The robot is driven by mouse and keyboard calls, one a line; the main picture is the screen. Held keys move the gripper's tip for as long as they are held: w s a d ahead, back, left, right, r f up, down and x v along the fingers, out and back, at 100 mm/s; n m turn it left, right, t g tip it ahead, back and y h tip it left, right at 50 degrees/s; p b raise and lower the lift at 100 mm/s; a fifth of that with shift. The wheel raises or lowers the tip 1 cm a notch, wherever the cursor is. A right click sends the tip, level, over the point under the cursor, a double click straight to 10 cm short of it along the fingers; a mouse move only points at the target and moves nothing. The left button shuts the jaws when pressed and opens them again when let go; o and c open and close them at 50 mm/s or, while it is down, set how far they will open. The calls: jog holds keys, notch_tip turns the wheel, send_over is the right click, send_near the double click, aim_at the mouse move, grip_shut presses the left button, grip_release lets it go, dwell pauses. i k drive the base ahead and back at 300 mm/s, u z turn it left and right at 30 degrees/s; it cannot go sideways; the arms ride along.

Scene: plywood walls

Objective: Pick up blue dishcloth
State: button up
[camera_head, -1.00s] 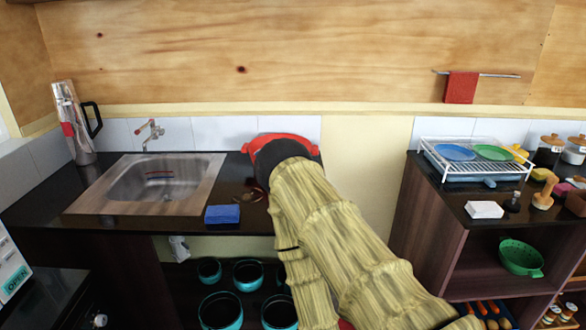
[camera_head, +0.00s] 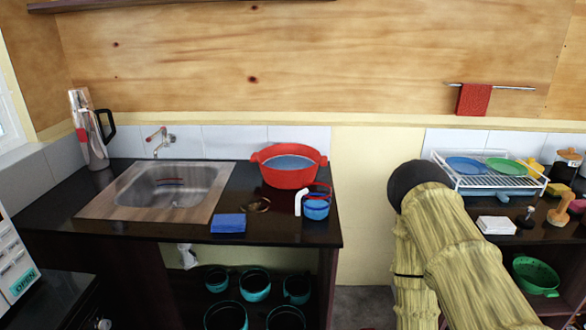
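The blue dishcloth (camera_head: 228,223) lies folded in a small flat block on the dark counter (camera_head: 262,231). It is near the front edge, just right of the sink's wooden surround, and nothing covers it. My arm, in a yellowish sleeve with a black rounded joint, is at the right of the view, well away from the cloth. My gripper's fingers do not show.
A red pot (camera_head: 290,165) stands behind and right of the cloth, with a blue cup (camera_head: 316,208) in front of it. A small brownish ring-like item lies between. The sink (camera_head: 165,186) is left. Teal pots (camera_head: 254,283) sit below. A dish rack (camera_head: 480,181) stands right.

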aim_at(225, 222)
jog(key=z, duration=0.95)
jog(key=i, duration=0.55)
jog(key=u, duration=2.35)
